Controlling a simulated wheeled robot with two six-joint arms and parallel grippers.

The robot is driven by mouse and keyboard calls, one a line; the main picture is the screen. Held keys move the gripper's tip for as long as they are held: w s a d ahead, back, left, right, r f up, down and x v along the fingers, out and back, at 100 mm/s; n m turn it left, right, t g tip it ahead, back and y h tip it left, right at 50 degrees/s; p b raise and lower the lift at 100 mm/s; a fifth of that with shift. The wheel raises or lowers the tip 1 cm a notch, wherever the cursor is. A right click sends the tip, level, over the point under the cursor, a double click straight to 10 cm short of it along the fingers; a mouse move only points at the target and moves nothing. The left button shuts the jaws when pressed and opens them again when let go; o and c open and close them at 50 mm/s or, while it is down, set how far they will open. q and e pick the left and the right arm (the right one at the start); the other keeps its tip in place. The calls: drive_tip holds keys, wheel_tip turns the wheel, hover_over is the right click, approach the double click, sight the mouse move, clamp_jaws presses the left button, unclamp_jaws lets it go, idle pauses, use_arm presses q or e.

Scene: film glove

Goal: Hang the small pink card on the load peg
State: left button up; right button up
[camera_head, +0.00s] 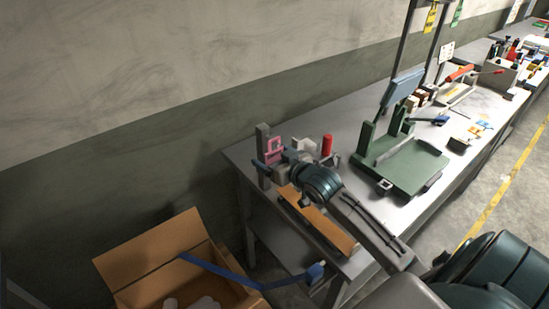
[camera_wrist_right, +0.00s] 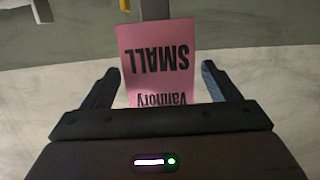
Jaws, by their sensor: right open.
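The small pink card (camera_head: 275,144) is at the near left end of the bench, in front of a grey upright post (camera_head: 263,140). In the right wrist view the pink card (camera_wrist_right: 155,52) reads "SMALL" upside down, and the post (camera_wrist_right: 154,9) shows beyond its top edge. My right gripper (camera_head: 270,158) is at the card. In the wrist view its two fingers stand apart on either side of the card, with a gap to each edge. The load peg itself and the card's hold on it cannot be made out. My left gripper is out of view.
A red cylinder (camera_head: 327,145) and a green fixture (camera_head: 403,166) stand on the bench beyond my right arm. An orange-brown strip (camera_head: 318,221) lies along the near edge. An open cardboard box (camera_head: 140,262) and a blue bar (camera_head: 225,271) are below left.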

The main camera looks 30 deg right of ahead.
drive_tip(key=shift+s, duration=0.15)
drive_tip(key=shift+s, duration=0.3)
drive_tip(key=a+b+v, duration=0.1)
drive_tip(key=v, duration=0.9)
drive_tip(key=shift+d, duration=0.45)
drive_tip(key=shift+w+r, duration=0.1)
